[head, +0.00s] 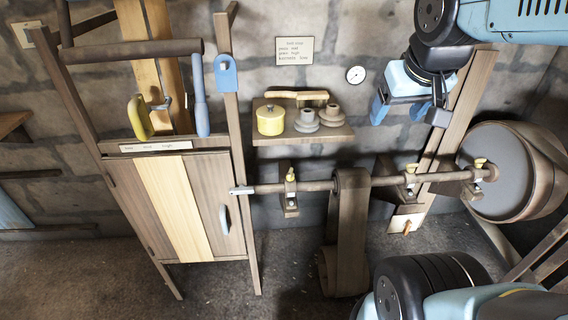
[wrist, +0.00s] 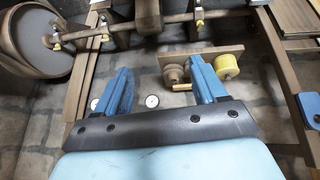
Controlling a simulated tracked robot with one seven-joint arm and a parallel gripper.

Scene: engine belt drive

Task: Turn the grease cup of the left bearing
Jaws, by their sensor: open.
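A wooden shaft (head: 315,186) runs across the wall in the head view, carried by several bearings. The left bearing (head: 290,201) is a wooden bracket with a small yellow grease cup (head: 290,174) upright on top. This cup also shows at the upper right of the wrist view (wrist: 199,20), which looks upside down. Other yellow cups sit on the middle bearing (head: 411,168) and the right bearing (head: 480,163). My gripper (head: 408,114) is open and empty, above and to the right of the left cup. Its blue fingers show in the wrist view (wrist: 160,66), apart from everything.
A shelf (head: 330,136) with a yellow pot (head: 270,120) and grey pieces juts out above the left bearing. A wide belt (head: 351,220) hangs from the shaft. A large drum (head: 507,175) stands right, a wooden cabinet (head: 140,200) left. A round gauge (head: 355,75) is on the wall.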

